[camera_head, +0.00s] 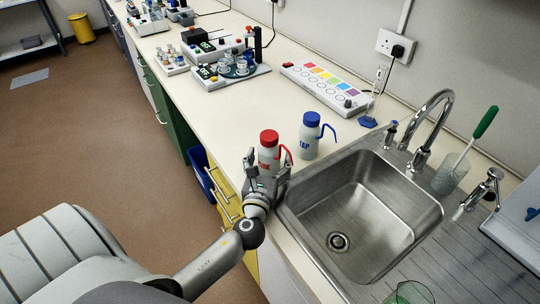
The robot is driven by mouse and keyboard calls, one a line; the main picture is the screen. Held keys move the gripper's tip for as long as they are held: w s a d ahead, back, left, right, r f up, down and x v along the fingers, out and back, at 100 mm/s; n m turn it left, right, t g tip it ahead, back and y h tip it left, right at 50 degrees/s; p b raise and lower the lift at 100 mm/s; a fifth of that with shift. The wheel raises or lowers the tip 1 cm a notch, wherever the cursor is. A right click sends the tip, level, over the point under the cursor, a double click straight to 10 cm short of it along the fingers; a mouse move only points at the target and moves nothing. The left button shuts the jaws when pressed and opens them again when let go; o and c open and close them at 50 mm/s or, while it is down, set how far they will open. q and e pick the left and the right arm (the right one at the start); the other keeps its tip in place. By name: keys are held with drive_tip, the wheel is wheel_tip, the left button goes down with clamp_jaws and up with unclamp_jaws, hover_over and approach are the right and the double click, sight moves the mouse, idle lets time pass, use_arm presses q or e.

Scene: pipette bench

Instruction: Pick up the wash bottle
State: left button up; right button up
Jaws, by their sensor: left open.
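Two white wash bottles stand upright on the bench beside the sink. One has a red cap, a red bent spout and red lettering (268,152); the other has a blue cap, a blue spout and blue lettering (309,143) and stands to its right. My left gripper (267,170) is open at the red-capped bottle, its fingers reaching up on either side of the lower part in the picture. It hides the bottle's base, and I cannot tell whether the fingers touch it. My right gripper is not in view.
The steel sink (408,204) with its tap (428,128) lies right of the bottles. A glass beaker with a green-handled brush (486,122) stands behind it. A white panel with coloured squares (325,87) lies behind the bottles. Bare benchtop (232,112) lies to their left.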

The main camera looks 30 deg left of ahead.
use_arm(q)
drive_tip(key=c, duration=0.8)
drive_tip(key=shift+o, duration=0.2)
drive_tip(key=shift+r, duration=0.1)
